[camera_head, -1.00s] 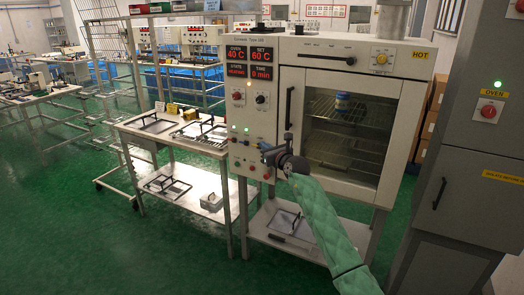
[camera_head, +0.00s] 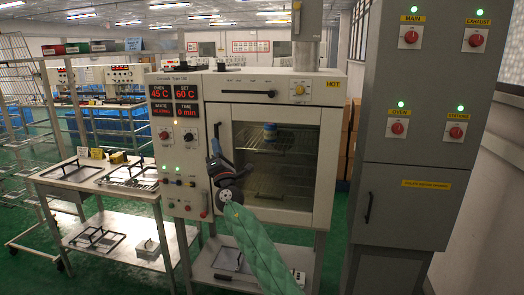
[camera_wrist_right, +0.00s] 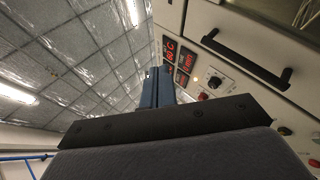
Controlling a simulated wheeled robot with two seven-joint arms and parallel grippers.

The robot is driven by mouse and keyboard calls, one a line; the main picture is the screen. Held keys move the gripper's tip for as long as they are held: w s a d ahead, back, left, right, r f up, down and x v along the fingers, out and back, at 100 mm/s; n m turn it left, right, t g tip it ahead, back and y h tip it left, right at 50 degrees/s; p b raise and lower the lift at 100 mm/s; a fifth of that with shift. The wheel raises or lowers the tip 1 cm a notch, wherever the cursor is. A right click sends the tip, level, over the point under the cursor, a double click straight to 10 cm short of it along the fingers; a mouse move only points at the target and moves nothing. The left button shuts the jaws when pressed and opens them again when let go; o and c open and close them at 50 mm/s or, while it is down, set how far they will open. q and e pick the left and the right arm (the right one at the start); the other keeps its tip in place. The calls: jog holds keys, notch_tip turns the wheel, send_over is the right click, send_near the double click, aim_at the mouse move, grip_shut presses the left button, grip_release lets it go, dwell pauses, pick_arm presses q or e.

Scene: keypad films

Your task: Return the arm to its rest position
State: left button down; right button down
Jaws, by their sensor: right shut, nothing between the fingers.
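My right gripper (camera_head: 215,152) is in front of the oven's control panel, near the left edge of the glass door. It points upward and its fingers are shut with nothing between them. The blue fingers also show in the right wrist view (camera_wrist_right: 157,88), pointing up towards the ceiling with the panel to their right. My right arm, in a green quilted sleeve, comes in from the bottom of the head view. My left gripper is not in view.
The oven (camera_head: 330,150) has a closed glass door, a dark handle and a red display reading 45 C, 60 C and 0 min. A grey cabinet (camera_head: 415,215) with red switches stands right. A trolley (camera_head: 150,208) with metal frames stands left.

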jog(key=d+r+m+g+h, duration=0.1)
jog(key=d+r+m+h, duration=0.1)
jog(key=d+m+h, duration=1.4)
jog(key=s+d+f+m+g+y, duration=0.1)
jog(key=s+d+f+m+g, duration=0.15)
jog(key=f, duration=0.45)
jog(key=s+d+f+m+g+y, duration=0.1)
jog(key=s+d+f+m+g, duration=0.1)
jog(key=f+m+g, duration=0.3)
jog(key=s+d+f+m+g+y, duration=0.1)
jog(key=s+d+f+m, duration=0.1)
jog(key=f, duration=0.6)
jog(key=s+d+f+g+y, duration=0.3)
jog(key=s+f+g+y, duration=0.3)
jog(key=s+f, duration=1.55)
jog(key=s+d+f+g, duration=0.3)
jog(key=s+f, duration=1)
jog(key=s, duration=0.4)
jog(key=s+d+f+m+g+h, duration=0.1)
jog(key=s+f+g, duration=0.3)
jog(key=s+f, duration=0.9)
jog(key=s+d, duration=0.1)
jog(key=s, duration=0.3)
jog(key=shift+s+d+f+h, duration=0.25)
jog(key=shift+d+h, duration=0.05)
jog(key=shift+d, duration=0.1)
jog(key=shift+m, duration=0.25)
